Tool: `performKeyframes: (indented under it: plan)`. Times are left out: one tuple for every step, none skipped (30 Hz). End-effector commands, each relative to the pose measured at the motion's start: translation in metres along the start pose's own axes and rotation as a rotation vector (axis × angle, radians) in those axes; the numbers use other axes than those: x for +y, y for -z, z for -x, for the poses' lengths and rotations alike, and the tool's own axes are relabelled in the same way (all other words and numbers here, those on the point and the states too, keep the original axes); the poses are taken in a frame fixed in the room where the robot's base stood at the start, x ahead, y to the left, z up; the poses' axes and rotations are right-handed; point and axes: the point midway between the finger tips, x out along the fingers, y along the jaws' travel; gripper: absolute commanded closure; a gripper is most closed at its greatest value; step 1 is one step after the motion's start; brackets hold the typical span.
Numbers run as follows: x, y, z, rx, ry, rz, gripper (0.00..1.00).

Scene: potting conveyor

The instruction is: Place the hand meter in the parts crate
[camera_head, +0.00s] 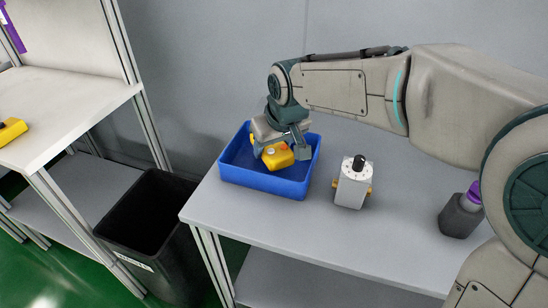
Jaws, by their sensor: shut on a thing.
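A blue parts crate (262,180) stands on the left part of the grey table. My gripper (276,150) is over the crate and shut on the yellow hand meter (279,160). My gripper hides part of the meter and the crate's back side.
A white box with a black knob (352,184) stands right of the crate. A dark container with a purple top (461,212) is farther right. A black bin (152,228) stands left of the table (285,228). A yellow object (12,131) lies on the left bench (60,110).

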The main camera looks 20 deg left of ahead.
Motion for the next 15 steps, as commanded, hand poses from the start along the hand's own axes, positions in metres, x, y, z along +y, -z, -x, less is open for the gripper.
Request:
performKeyframes:
  plan:
    - [0.0,-0.004,-0.007,-0.002,0.0,0.0,0.73]
    - [0.0,-0.005,-0.011,-0.002,0.0,0.0,0.73]
    - [0.0,-0.008,-0.018,-0.002,0.0,0.0,0.73]
    - [0.0,-0.009,-0.022,-0.003,0.0,0.0,0.73]
    - [0.0,-0.011,-0.026,-0.003,0.001,0.0,0.73]
    - [0.0,-0.012,-0.029,-0.002,0.001,0.0,0.73]
    - [0.0,-0.013,-0.03,-0.001,0.001,0.0,0.73]
    - [0.0,-0.013,-0.03,0.0,0.0,0.0,0.73]
    - [0.0,-0.012,-0.03,0.0,0.0,0.0,0.73]
    - [0.0,-0.012,-0.029,0.0,0.0,0.0,0.73]
    - [0.0,-0.012,-0.029,0.0,0.0,0.0,0.73]
    - [0.0,-0.012,-0.029,0.0,0.0,0.0,0.73]
    - [0.0,-0.012,-0.029,0.0,0.0,0.0,0.73]
    - [0.0,-0.012,-0.029,0.0,0.0,0.0,0.73]
    - [0.0,-0.013,-0.03,0.0,0.0,0.0,0.73]
